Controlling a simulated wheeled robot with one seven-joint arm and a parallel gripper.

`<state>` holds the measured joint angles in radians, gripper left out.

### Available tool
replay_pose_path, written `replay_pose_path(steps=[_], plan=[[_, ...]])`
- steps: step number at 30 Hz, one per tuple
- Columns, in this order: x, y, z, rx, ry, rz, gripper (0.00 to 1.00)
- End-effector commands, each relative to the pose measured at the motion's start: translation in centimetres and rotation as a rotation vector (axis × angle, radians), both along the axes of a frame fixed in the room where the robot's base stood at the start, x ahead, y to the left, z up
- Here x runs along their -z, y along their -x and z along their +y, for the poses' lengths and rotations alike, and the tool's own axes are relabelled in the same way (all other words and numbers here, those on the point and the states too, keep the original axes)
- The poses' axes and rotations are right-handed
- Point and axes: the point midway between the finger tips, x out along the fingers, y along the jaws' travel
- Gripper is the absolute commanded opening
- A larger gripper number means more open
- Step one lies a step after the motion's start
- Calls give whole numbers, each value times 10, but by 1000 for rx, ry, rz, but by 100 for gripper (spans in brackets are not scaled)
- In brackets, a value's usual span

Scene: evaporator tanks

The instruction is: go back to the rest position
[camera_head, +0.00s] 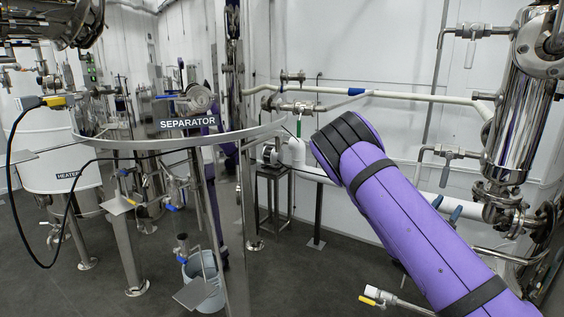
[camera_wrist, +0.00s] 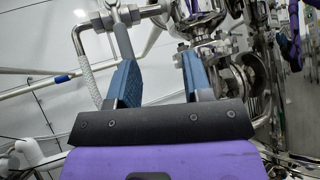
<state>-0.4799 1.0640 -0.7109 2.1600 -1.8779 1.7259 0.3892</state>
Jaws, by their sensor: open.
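My gripper (camera_wrist: 157,82) shows in the wrist view with its two blue-grey fingers apart. It is open, and nothing sits between the fingers. Behind the fingers are a valve with a bare metal lever, a white braided hose and steel pipe fittings (camera_wrist: 222,50). I cannot tell how far they are from the fingertips.
A polished steel vessel (camera_head: 522,110) with valves stands at the right. A tank labelled SEPARATOR (camera_head: 187,124) and a white HEATER tank (camera_head: 58,150) stand at the left. A light blue bucket (camera_head: 203,280) is on the dark floor. Pipes (camera_head: 400,96) run along the white wall.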

Motion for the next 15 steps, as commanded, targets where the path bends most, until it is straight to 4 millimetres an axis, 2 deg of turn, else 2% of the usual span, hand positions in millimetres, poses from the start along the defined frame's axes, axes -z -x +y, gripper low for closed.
replay_pose_path(steps=[1, 6, 15], plan=[[-11, 10, -7, 51, -55, -42, 45], [-34, 47, -25, 218, -238, -162, 45], [-59, 111, -37, 461, -584, -360, 45]])
